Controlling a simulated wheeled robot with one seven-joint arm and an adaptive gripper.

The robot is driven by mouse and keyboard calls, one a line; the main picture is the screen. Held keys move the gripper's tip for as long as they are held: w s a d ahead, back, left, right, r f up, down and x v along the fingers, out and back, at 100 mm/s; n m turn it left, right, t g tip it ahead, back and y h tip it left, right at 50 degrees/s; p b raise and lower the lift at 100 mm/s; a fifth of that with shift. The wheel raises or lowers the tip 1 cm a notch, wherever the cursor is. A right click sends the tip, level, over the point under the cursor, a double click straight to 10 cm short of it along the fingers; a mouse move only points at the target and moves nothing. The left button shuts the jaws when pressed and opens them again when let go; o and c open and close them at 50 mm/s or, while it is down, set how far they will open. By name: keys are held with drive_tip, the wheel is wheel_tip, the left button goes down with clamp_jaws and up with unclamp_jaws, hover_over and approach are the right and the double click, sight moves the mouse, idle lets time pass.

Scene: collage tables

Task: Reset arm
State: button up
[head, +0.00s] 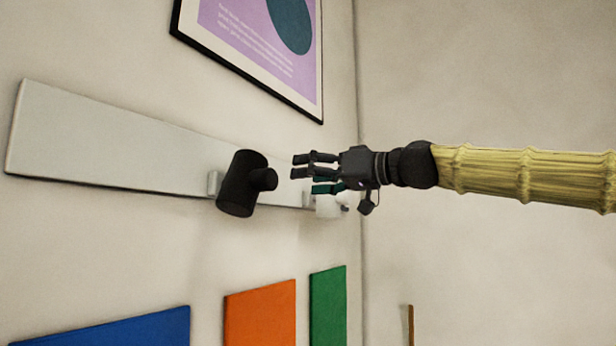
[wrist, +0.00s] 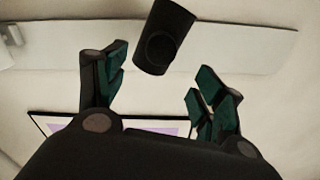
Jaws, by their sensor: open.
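My gripper (head: 305,173) is open and empty in the head view, at the end of my arm reaching in from the right. Its fingers point left toward a black mug-like cylinder (head: 238,186), with a visible gap between them. The black cylinder is tilted and sits in front of a long pale board on the wall, beside a small pale peg. In the wrist view the spread fingers (wrist: 160,72) frame the black cylinder (wrist: 165,35), which lies beyond their tips. Whether it hangs on the peg is hidden.
The pale board (head: 100,138) runs along the wall. A white object (head: 328,206) is partly hidden behind my gripper. A framed purple poster (head: 255,35) is above; blue (head: 120,330), orange (head: 260,312) and green (head: 328,305) panels are below. Space right of the wall corner looks clear around my arm.

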idle(0.3)
